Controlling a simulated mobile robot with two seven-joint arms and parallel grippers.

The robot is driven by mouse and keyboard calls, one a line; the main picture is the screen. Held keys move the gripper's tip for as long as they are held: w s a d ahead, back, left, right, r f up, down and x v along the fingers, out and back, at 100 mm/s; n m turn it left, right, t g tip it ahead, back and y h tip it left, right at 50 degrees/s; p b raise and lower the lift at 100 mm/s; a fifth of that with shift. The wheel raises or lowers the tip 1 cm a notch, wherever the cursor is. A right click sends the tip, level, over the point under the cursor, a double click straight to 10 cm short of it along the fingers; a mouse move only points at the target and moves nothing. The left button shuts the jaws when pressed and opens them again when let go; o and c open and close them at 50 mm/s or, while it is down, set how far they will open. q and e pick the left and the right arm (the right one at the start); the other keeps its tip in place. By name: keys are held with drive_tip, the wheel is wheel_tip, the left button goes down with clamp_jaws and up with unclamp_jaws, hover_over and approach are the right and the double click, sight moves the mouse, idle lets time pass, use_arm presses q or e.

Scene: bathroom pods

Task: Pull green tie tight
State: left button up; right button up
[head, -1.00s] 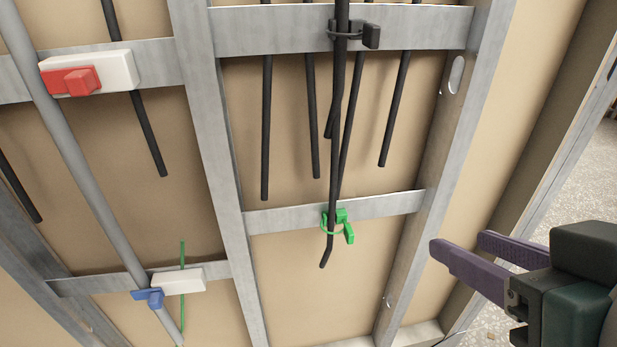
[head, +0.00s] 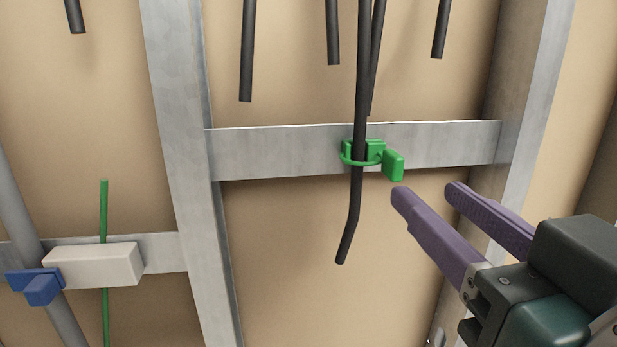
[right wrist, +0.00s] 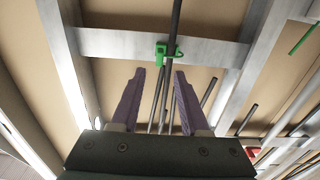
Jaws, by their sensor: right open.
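The green tie (head: 361,159) loops around a black cable (head: 361,105) at the metal crossbar (head: 270,152) in the head view. Its green tab (head: 394,165) sticks out at the right of the loop. My right gripper (head: 425,188) is open and empty, with its purple fingers just below and right of the tab, apart from it. In the right wrist view the green tie (right wrist: 163,52) shows beyond and between the fingertips of my right gripper (right wrist: 160,70). My left gripper is not in view.
A white block (head: 95,264) with a blue clip (head: 36,285) sits on the lower left crossbar by a grey pipe. A green rod (head: 104,205) stands behind the block. Several black cables hang above. A vertical metal stud (head: 525,90) stands right of the tie.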

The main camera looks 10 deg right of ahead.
sight(399, 168)
drive_tip(key=w+b, duration=0.1)
drive_tip(key=w, duration=0.8)
drive_tip(key=shift+w+a, duration=0.1)
drive_tip(key=shift+c, duration=0.4)
drive_tip(key=shift+r, duration=0.1)
clamp_jaws()
idle(0.7)
